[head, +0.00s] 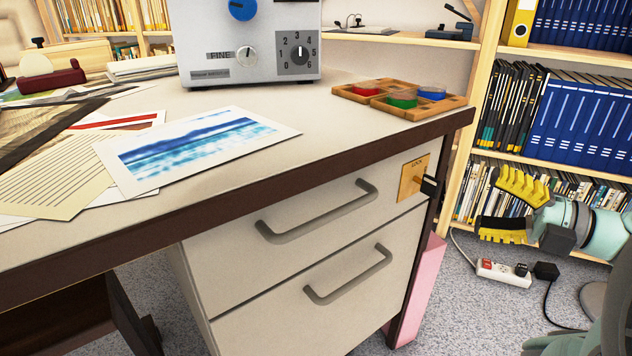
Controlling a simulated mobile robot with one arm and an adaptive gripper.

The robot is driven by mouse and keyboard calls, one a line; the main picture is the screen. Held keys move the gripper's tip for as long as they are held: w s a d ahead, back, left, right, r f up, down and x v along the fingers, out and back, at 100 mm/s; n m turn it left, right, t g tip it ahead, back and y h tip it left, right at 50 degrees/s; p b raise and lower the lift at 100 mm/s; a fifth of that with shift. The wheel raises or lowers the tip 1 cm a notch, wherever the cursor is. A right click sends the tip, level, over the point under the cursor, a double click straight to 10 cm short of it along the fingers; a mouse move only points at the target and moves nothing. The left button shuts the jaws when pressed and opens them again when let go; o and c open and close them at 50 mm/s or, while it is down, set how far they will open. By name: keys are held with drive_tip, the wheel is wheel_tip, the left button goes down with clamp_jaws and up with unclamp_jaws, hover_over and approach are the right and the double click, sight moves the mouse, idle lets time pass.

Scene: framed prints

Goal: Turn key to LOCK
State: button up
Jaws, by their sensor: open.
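The key (429,186) is a black handle sticking out of a brass lock plate (409,180) at the top right of the desk's drawer unit. The plate has small lettering near its top that seems to read LOCK. The key's exact turn angle is hard to tell at this size. My gripper (490,206), with yellow ridged fingers, is open and empty to the right of the key. Its fingers are apart, one above the other, and point left towards the key without visibly touching it.
Two drawers with grey handles (318,212) sit below the desktop (300,140). A grey device (250,45), a seascape print (195,148) and a wooden tray (375,97) of coloured dishes are on top. A bookshelf (540,52) stands behind my gripper; a power strip (503,273) lies on the floor.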

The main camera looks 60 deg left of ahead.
drive_tip(key=shift+v, duration=1.5)
